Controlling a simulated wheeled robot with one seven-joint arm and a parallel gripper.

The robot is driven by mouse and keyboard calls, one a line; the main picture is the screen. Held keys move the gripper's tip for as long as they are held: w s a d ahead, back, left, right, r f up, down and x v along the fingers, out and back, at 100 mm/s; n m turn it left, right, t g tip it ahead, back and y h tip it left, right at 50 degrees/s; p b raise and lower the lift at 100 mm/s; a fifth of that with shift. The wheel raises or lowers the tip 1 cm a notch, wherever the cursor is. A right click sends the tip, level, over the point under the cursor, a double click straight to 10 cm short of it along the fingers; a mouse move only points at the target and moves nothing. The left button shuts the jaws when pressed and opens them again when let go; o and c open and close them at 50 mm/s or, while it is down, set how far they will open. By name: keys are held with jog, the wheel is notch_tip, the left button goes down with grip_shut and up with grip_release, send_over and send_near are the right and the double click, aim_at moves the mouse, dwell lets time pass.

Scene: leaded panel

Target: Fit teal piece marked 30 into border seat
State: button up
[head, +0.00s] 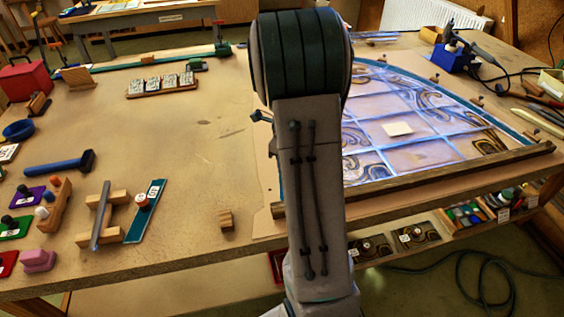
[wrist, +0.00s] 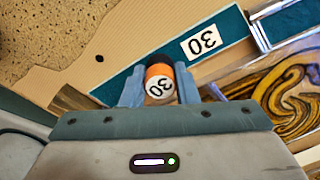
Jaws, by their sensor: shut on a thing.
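In the wrist view the teal piece (wrist: 118,84) is a long flat strip with a white label reading 30. Its orange knob with a white top, also marked 30, sits between the fingers. My gripper (wrist: 160,90) is shut on this knob. The strip lies slantwise over the tan board at the panel's edge. Another teal border piece (wrist: 295,20) is at the upper right, past a pale metal strip. I cannot tell whether the held strip is seated or above its seat. In the head view my arm hides the gripper and the held piece.
The leaded panel (head: 405,153) with blue-edged panes fills the right of the bench, with a wooden bar (head: 420,178) along its front. Another teal strip (head: 146,208) lies at the front left near wooden blocks. The bench middle is clear.

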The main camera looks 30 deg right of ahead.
jog(key=shift+s+d, duration=0.2)
jog(key=shift+d, duration=0.35)
jog(key=shift+s+d, duration=0.15)
jog(key=shift+d, duration=0.4)
jog(key=o, duration=1.1)
jog(key=shift+o, duration=0.2)
notch_tip(320, 180, up, 14)
jog(key=shift+f, duration=0.1)
